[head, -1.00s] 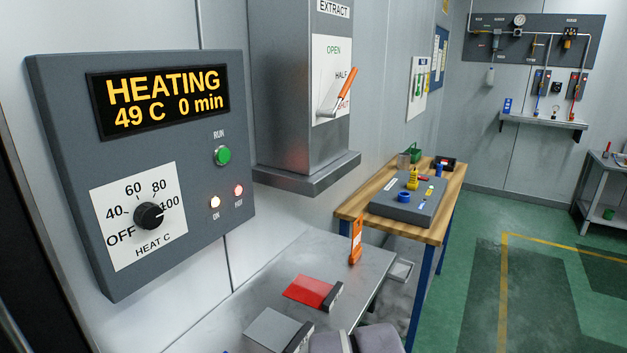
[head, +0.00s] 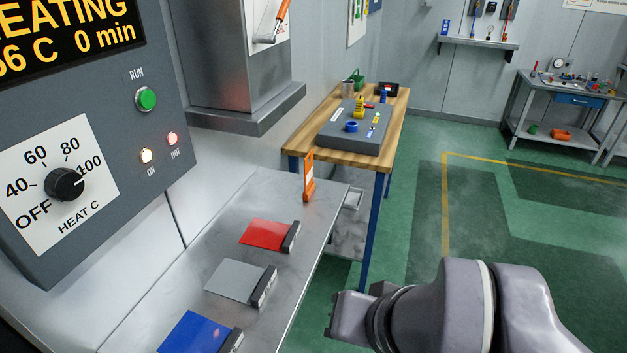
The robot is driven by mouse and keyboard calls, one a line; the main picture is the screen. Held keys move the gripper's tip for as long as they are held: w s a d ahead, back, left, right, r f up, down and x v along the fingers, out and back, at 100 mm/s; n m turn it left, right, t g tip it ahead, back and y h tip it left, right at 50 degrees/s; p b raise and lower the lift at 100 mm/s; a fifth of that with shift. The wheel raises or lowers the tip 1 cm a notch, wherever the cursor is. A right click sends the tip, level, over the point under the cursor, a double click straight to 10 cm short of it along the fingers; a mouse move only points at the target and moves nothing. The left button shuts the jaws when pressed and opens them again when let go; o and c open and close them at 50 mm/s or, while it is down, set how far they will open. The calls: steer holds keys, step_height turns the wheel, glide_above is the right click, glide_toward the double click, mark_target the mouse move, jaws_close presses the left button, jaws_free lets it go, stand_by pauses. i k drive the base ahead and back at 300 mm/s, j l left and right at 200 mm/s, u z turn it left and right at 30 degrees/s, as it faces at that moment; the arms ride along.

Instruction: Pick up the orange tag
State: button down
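The orange tag (head: 309,175) stands upright at the far end of the grey metal bench (head: 213,250), close to the bench's corner. It has a pale patch on its face. My arm comes in from the lower right. Its blocky grey end, my gripper (head: 347,316), is beyond the right edge of the bench in the picture, nearer to the camera than the tag and apart from it. The fingers do not show clearly, so I cannot tell if they are open.
Red (head: 266,234), grey (head: 238,281) and blue (head: 196,335) plates with dark handles lie along the bench. A heater control panel (head: 110,200) and an extract duct (head: 245,60) are on the left. A wooden table (head: 300,144) stands behind the tag. Green floor is open on the right.

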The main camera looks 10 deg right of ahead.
mark_target(308, 184)
steer(key=i+l+u, duration=0.5)
steer(key=l+u, duration=0.15)
steer(key=i+l+u, duration=0.2)
steer(key=l+u, duration=0.15)
steer(key=i+l+u, duration=0.15)
steer(key=l+u, duration=0.2)
steer(key=l, duration=0.15)
